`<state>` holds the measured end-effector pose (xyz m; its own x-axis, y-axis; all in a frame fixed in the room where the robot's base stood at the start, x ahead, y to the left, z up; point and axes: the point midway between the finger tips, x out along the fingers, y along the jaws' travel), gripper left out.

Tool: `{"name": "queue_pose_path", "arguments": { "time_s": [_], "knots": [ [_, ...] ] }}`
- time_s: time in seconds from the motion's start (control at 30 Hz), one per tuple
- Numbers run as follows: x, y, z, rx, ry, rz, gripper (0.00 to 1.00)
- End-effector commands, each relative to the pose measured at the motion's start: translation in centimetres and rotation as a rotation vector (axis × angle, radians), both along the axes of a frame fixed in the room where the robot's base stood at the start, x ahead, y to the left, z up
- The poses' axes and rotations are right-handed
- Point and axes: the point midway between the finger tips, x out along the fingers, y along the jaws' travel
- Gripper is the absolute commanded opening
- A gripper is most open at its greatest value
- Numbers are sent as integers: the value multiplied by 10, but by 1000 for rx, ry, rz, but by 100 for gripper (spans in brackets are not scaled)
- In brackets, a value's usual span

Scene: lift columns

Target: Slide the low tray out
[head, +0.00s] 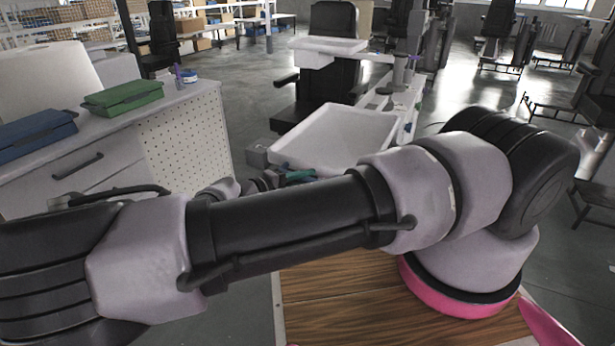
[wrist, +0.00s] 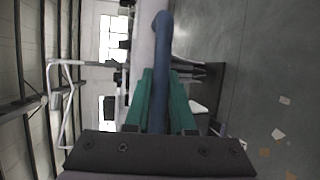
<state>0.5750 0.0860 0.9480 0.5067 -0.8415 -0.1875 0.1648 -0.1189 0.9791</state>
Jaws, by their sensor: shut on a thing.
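The low tray (head: 345,135) is a wide, shallow white tray in the middle of the head view, on the near side of a lift column (head: 400,75). A smaller white upper tray (head: 325,46) sits higher and farther back. My gripper (head: 298,175) is at the near edge of the low tray, its green fingers partly hidden behind my arm. In the wrist view my gripper (wrist: 160,78) is shut on a bluish bar (wrist: 165,35) that runs between the fingers along a pale panel. The bar appears to belong to the low tray; the exact contact is hidden in the head view.
A white counter (head: 170,97) with a green case (head: 123,97) and a blue case (head: 35,138) stands at left. A black chair (head: 330,75) is behind the low tray. More columns and chairs stand at right. Grey floor (head: 465,90) is open between them.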

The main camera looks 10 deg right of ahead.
Motion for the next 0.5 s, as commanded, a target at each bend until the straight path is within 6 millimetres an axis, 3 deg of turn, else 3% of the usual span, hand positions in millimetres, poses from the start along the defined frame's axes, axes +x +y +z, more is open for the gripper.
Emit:
{"name": "queue_pose_path", "arguments": {
  "time_s": [0.03, 0.07, 0.37, 0.5],
  "knots": [
    [1, 0, 0, -1, 1, 0, 0],
    [1, 0, 0, -1, 2, 0, 34],
    [1, 0, 0, -1, 0, 0, 35],
    [-4, 9, 2, 0, 2, 3, 35]
  ]
}}
